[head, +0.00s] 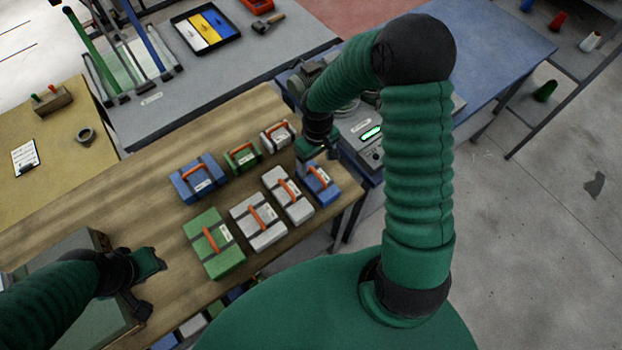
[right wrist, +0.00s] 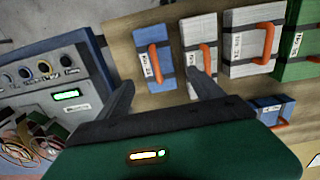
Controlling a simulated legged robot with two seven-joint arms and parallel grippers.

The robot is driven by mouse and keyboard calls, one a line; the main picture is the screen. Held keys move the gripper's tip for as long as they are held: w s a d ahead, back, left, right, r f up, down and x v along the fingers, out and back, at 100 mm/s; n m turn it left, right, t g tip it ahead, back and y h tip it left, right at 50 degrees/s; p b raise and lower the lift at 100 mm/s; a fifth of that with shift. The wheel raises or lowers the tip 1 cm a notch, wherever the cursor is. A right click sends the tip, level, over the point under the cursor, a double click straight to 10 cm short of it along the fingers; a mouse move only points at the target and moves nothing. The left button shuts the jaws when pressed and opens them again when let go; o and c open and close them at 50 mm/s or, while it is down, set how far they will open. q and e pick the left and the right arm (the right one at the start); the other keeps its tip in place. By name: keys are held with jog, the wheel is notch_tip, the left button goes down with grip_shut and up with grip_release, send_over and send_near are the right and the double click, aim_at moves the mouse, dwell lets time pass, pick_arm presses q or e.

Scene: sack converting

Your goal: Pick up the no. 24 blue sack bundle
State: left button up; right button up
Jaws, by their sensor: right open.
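Two blue sack bundles with orange handles are on the wooden table. The small one (head: 322,184) is at the right end of the near row; it also shows in the right wrist view (right wrist: 152,74). The larger one (head: 184,188) is at the left of the back row; part of it shows in the right wrist view (right wrist: 268,103). Their label numbers are too small to read. My right gripper (head: 320,152) is open and empty above the table's right end, close to the small blue bundle; its fingers (right wrist: 165,88) are apart.
White bundles (head: 258,222) and a green bundle (head: 214,243) share the near row closely. A small green (head: 242,158) and a small white bundle (head: 277,136) stand behind. A machine with a lit panel (head: 371,133) is just right of my right gripper.

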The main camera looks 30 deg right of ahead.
aim_at(316, 180)
jog(key=f, duration=0.5)
jog(key=d+f, duration=0.1)
jog(key=f, duration=0.1)
jog(key=shift+s+d+f, duration=0.1)
jog(key=shift+s+f, duration=0.15)
jog(key=shift+w+a+f+p, duration=0.1)
jog(key=shift+a+f+p, duration=0.1)
jog(key=shift+f+p, duration=0.15)
jog(key=f, duration=0.1)
jog(key=f+p, duration=0.1)
jog(key=f, duration=0.1)
jog(key=shift+w+a+f, duration=0.15)
jog(key=shift+a+f, duration=0.15)
jog(key=shift+a, duration=0.1)
jog(key=shift+f, duration=0.35)
jog(key=shift+d+f, duration=0.15)
jog(key=shift+d, duration=0.5)
jog(key=c, duration=0.4)
jog(key=shift+c, duration=1.3)
jog(key=shift+a, duration=0.25)
jog(key=c, duration=0.5)
pick_arm(q)
jog(key=shift+d+v, duration=0.2)
jog(key=shift+v, duration=0.95)
pick_arm(e)
jog(key=shift+a, duration=0.2)
jog(key=shift+c, duration=0.4)
